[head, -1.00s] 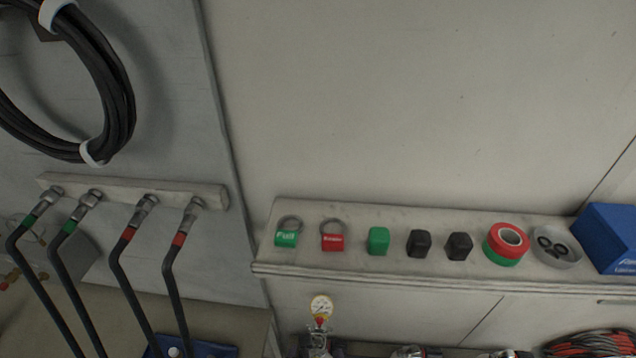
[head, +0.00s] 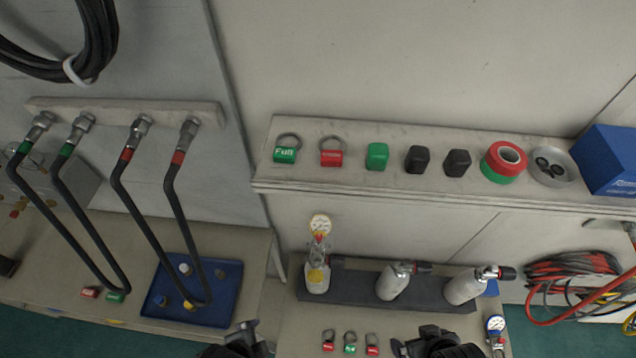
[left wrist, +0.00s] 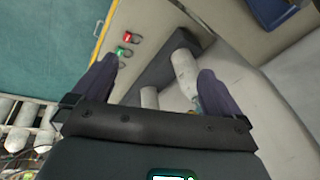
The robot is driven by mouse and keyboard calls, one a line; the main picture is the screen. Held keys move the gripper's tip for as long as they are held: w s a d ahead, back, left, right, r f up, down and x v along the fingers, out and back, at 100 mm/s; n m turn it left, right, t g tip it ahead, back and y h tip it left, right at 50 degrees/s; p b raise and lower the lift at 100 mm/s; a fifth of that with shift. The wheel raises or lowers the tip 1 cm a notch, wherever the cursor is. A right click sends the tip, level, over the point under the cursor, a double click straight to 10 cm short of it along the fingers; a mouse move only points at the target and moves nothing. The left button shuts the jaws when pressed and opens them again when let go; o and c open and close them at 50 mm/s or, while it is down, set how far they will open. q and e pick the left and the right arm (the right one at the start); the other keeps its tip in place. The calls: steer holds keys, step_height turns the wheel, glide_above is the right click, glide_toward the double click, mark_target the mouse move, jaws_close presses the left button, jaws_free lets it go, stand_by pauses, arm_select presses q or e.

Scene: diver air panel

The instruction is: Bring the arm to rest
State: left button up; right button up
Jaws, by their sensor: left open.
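My left gripper (head: 246,338) shows at the bottom edge of the head view, in front of the bench, partly cut off. In the left wrist view its two dark fingers (left wrist: 155,80) are apart, with nothing held between them. Behind the fingers are a pale bottle (left wrist: 185,72) and a dark rack. My right gripper (head: 428,340) is at the bottom edge of the head view, right of the small tags; its jaws are too cut off and dark to judge.
Three bottles stand on a dark rack (head: 345,288); the left one (head: 317,275) carries a gauge. Small tags (head: 350,345) lie in front. A shelf (head: 400,180) holds tags, caps and tape. Hoses hang left above a blue tray (head: 205,308). Coiled hoses (head: 570,275) hang right.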

arm_select(q)
steer(key=w+a+r+n+y, duration=0.1)
steer(key=a+r+n, duration=0.3)
steer(key=a+n, duration=0.45)
step_height(320, 180, up, 15)
steer(key=n+p, duration=0.4)
steer(key=p, duration=1.1)
steer(key=shift+t, duration=0.3)
